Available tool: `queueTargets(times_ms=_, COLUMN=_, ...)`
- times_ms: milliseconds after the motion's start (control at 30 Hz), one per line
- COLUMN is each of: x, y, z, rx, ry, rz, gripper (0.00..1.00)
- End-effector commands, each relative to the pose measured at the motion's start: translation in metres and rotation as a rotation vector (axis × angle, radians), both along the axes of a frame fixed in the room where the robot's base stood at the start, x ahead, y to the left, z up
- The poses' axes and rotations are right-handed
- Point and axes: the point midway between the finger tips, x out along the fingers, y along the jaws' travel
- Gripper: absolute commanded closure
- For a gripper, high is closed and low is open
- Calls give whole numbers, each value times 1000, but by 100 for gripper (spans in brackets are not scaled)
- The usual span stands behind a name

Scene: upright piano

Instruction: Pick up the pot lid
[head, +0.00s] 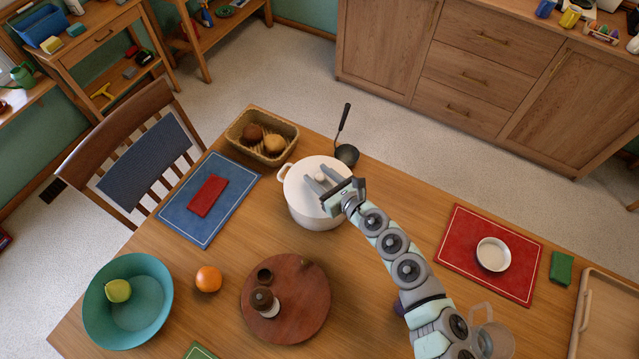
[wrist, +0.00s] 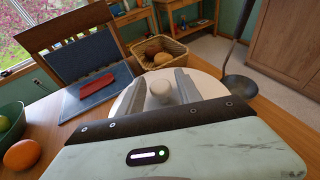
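The pot lid (head: 301,189) is cream-white and round, with a knob (head: 320,177) at its centre. It sits on the white pot (head: 312,218) at the far side of the table. My gripper (head: 318,181) is over the lid with its two fingers apart, one on each side of the knob. In the wrist view, the knob (wrist: 161,92) stands between the two open fingers (wrist: 161,95), with gaps visible on both sides. Whether the fingertips touch the lid's top is hard to tell. Most of the pot is hidden in the wrist view.
A round wooden board (head: 310,318) with small items is in front. An orange (head: 208,279) and teal bowl (head: 160,284) are at left; a red mat (head: 456,252) is right.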

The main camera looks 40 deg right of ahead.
Motion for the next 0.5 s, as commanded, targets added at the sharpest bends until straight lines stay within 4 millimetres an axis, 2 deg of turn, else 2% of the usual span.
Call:
queueTargets(times_ms=33, x=0, y=0, z=0, rx=0, ry=0, rz=0, gripper=64)
queueTargets(times_ms=500, x=0, y=0, z=0, rx=0, ry=0, rz=0, gripper=100)
